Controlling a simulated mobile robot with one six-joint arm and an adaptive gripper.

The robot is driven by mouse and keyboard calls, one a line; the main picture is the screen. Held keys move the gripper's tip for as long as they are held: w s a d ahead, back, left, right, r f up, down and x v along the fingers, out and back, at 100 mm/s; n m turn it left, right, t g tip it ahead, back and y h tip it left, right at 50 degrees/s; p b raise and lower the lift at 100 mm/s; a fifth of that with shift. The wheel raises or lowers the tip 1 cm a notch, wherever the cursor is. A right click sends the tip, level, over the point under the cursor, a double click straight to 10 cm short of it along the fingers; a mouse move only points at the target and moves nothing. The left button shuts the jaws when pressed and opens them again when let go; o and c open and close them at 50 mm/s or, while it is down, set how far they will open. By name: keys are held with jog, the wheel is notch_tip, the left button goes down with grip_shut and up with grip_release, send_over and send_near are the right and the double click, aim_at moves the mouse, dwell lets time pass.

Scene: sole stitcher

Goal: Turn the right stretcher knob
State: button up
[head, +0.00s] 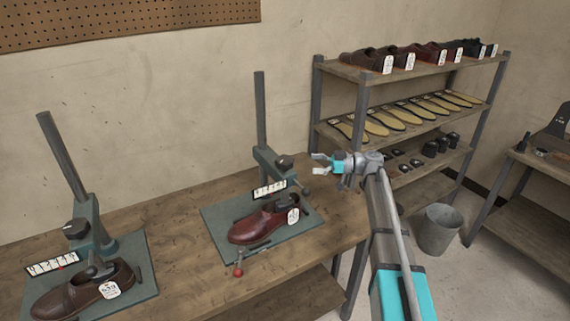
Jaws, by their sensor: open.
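The right stretcher's green-grey head (268,163) sits on a dark upright post at the right part of the bench.
A second stretcher (88,235) with a brown shoe (82,292) stands at the left. A red-ended lever (238,270) lies at the right mat's front edge. Behind my arm are a shelf rack (345,71) with shoes and insoles, and a grey bin (438,231).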

aim_at(293, 165)
jog(key=a, duration=0.9)
jog(key=shift+s+a, duration=0.25)
jog(key=c, duration=0.9)
jog(key=shift+o, duration=0.2)
jog(key=shift+s+m+t, duration=0.2)
jog(key=shift+m+t, duration=0.7)
jog(key=shift+t, duration=0.5)
jog(key=shift+w+m+t+h, duration=0.1)
jog(key=shift+m+t+h, duration=0.25)
jog(key=shift+m+t, duration=0.7)
jog(key=shift+w+m+t+h, duration=0.1)
jog(key=shift+m+t+h, duration=0.35)
jog(key=shift+t, duration=1)
jog(key=o, duration=0.9)
jog(key=shift+c, duration=0.2)
